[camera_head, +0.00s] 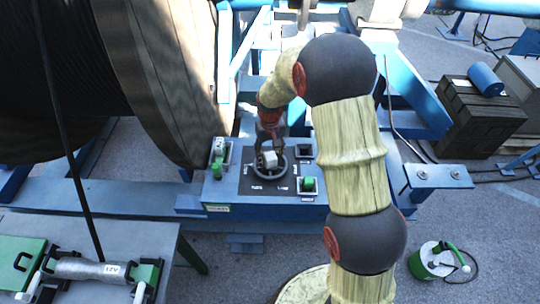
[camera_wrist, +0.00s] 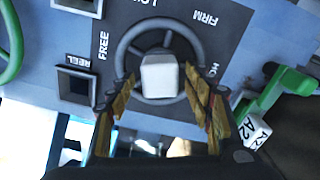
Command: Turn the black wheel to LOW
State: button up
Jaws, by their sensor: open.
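The black wheel (camera_head: 257,171) is a dark ring with spokes on the dark panel of the blue control box. In the wrist view the wheel (camera_wrist: 122,52) has a pale block (camera_wrist: 160,76) at its middle. Printed words surround it: FREE at left, a partly cut-off word starting LO at top, FIRM at upper right and a partly hidden word at right. My gripper (camera_head: 270,143) is over the wheel from above. In the wrist view my gripper (camera_wrist: 161,76) is open, with one finger on each side of the block. Contact with the wheel cannot be told.
Left of the wheel is a switch with a green part (camera_head: 218,165); a green button (camera_head: 308,184) sits at right. A REEL label (camera_wrist: 80,60) marks a square switch recess. A large cable reel (camera_head: 165,70) stands close at left. A grey table (camera_head: 130,235) is at lower left.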

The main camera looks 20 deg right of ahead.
jog(key=shift+f, duration=0.3)
jog(key=shift+c, duration=0.6)
jog(key=c, duration=1.1)
grip_shut()
